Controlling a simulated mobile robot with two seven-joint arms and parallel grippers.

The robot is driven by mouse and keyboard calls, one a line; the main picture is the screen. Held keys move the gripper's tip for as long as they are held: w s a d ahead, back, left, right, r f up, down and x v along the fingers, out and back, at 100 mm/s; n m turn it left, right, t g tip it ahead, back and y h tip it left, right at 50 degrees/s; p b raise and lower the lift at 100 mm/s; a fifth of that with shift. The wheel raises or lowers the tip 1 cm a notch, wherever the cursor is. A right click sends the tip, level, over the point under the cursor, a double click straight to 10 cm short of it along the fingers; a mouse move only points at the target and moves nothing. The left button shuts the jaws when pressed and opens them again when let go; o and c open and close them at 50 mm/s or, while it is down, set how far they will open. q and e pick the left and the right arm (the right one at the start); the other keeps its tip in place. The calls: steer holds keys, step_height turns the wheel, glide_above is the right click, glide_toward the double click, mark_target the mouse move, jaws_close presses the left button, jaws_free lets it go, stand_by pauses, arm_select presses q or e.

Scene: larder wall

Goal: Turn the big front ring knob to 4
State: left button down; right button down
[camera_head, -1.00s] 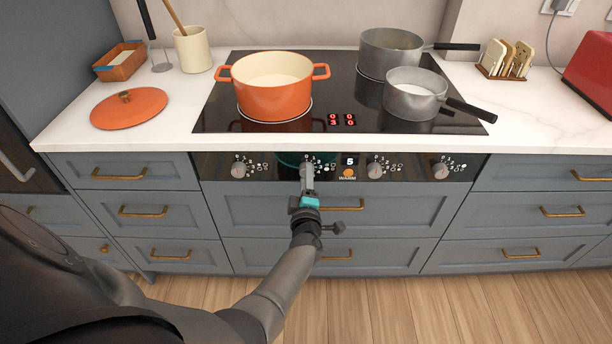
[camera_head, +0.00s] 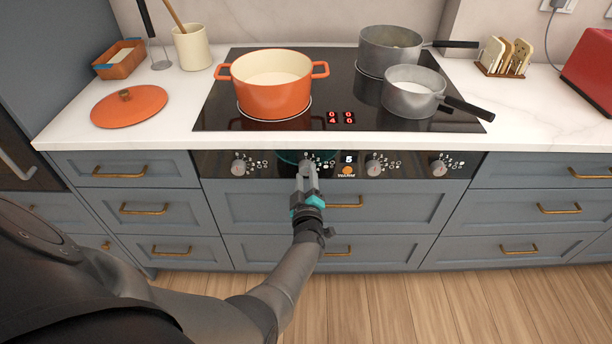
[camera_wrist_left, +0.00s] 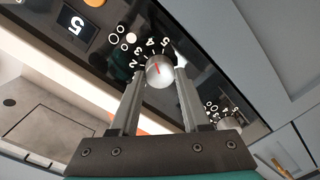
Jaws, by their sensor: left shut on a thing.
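The ring knob (camera_wrist_left: 159,72) is a round silver knob with a red pointer line, second from the left on the black front panel. In the left wrist view its pointer points at about the printed 4. My left gripper (camera_head: 306,170) is shut on this knob, with one finger on each side; the fingers hide most of it in the head view. The red hob display (camera_head: 340,118) shows 0 0 above and 4 0 below. My right gripper is not in view.
Other knobs sit on the same panel, one to the left (camera_head: 238,168) and two to the right (camera_head: 374,168). An orange pot (camera_head: 272,95) and two grey pans (camera_head: 414,100) stand on the hob. Drawers with brass handles (camera_head: 144,209) lie below the panel.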

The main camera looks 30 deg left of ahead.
arm_select(q)
steer(key=shift+c, duration=1.8)
jaws_free()
